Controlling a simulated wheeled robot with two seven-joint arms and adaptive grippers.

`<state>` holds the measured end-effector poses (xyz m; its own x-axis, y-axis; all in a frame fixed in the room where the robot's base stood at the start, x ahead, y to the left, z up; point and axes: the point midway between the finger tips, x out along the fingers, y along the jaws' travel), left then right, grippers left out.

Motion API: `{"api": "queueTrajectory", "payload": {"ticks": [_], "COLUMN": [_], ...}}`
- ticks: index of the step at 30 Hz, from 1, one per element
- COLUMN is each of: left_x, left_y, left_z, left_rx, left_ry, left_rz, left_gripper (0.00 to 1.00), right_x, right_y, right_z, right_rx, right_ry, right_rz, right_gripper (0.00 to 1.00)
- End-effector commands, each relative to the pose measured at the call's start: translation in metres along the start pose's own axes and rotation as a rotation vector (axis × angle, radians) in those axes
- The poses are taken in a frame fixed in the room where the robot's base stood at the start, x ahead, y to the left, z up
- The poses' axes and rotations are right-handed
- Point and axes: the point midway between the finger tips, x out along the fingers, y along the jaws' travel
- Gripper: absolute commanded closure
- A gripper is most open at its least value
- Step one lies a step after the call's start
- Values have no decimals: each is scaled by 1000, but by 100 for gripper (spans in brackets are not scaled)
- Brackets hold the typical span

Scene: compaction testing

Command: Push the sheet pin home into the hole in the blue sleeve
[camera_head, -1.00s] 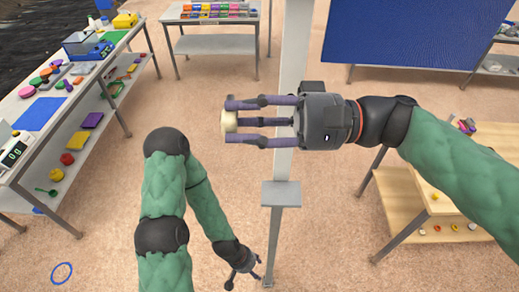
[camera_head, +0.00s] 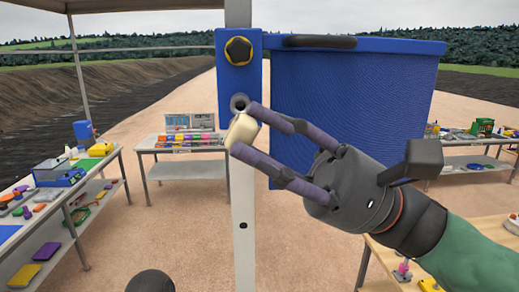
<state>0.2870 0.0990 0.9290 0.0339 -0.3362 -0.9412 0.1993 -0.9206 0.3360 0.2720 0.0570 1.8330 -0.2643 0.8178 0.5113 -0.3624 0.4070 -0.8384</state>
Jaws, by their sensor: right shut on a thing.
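The blue sleeve (camera_head: 228,78) sits around a pale upright post (camera_head: 243,200), with a black-and-yellow knob (camera_head: 238,50) on its upper front. A dark round hole (camera_head: 240,102) shows low on the sleeve. My right gripper (camera_head: 245,133) is shut on a cream-coloured piece (camera_head: 241,131), which looks like the sheet pin's head. The piece is just below and in front of the hole in the picture. I cannot tell whether its tip touches the sleeve or is in the hole.
A large blue sheet (camera_head: 350,100) with a dark roll on its top edge hangs right of the post. Tables with coloured items stand at left (camera_head: 65,205), behind (camera_head: 182,145) and at right. The ground around the post is clear.

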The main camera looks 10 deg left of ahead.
Motion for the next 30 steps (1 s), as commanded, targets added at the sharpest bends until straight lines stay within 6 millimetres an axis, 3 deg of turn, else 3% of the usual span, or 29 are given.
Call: {"api": "queueTrajectory", "payload": {"ticks": [5,21,30], "left_x": [2,-8,-9], "left_y": [-1,3,3], "left_z": [0,0,0], "left_rx": [0,0,0], "left_ry": [0,0,0], "left_rz": [0,0,0], "left_gripper": [45,45,45], "right_x": [-1,-2,-3], "right_y": [0,-12,-13], "right_z": [-2,-47,-55], "right_rx": [28,27,26], "right_ry": [2,1,1], "right_rz": [0,0,0], "right_gripper": [100,100,100]}}
